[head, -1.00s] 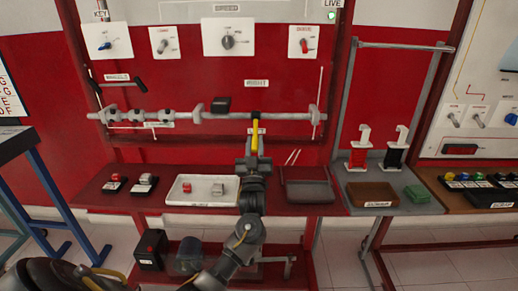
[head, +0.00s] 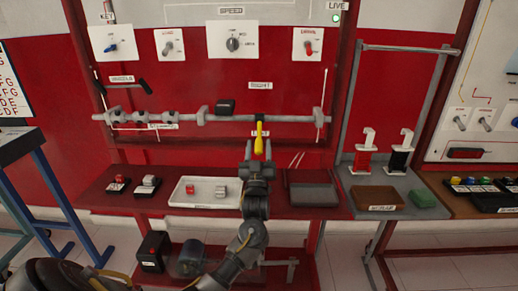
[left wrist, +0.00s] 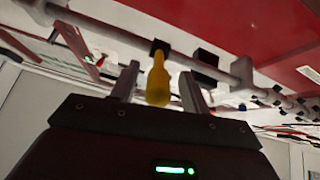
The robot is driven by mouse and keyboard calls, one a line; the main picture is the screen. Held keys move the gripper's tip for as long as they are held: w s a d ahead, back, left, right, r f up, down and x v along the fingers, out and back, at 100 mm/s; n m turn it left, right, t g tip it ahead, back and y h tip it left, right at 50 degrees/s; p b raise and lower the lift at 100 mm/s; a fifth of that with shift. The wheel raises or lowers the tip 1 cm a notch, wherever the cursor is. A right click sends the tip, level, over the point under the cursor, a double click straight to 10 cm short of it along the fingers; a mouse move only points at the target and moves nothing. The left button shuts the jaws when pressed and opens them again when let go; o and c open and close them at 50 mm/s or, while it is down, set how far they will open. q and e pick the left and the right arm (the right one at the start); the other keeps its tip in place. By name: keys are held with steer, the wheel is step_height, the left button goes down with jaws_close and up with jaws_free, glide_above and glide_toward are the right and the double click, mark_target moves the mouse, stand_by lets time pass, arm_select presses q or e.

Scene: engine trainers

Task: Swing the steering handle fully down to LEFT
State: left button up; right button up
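The steering handle is a yellow grip (head: 260,137) on a dark collar. It hangs down from a grey horizontal bar (head: 290,118) under the RIGHT label (head: 260,85) in the head view. My left gripper (head: 258,153) is just below and in front of the handle, pointing up at it. In the left wrist view the yellow handle (left wrist: 158,80) stands between the two spread fingers of my left gripper (left wrist: 160,88), with gaps on both sides. My right gripper is not in view.
A black block (head: 225,106) sits on the bar left of the handle. Below are a white tray (head: 180,200) with small parts and a dark bin (head: 312,198). A panel with knobs (head: 233,43) is above. The space just below the bar is mostly clear.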

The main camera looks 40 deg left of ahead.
arm_select(q)
steer(key=shift+r, duration=0.1)
steer(key=shift+s+d, duration=0.15)
steer(key=shift+s, duration=0.05)
steer(key=s+d+f, duration=0.3)
steer(key=s+d, duration=0.5)
steer(key=s, duration=0.5)
steer(key=shift+s+d, duration=0.15)
steer(key=shift+d, duration=0.05)
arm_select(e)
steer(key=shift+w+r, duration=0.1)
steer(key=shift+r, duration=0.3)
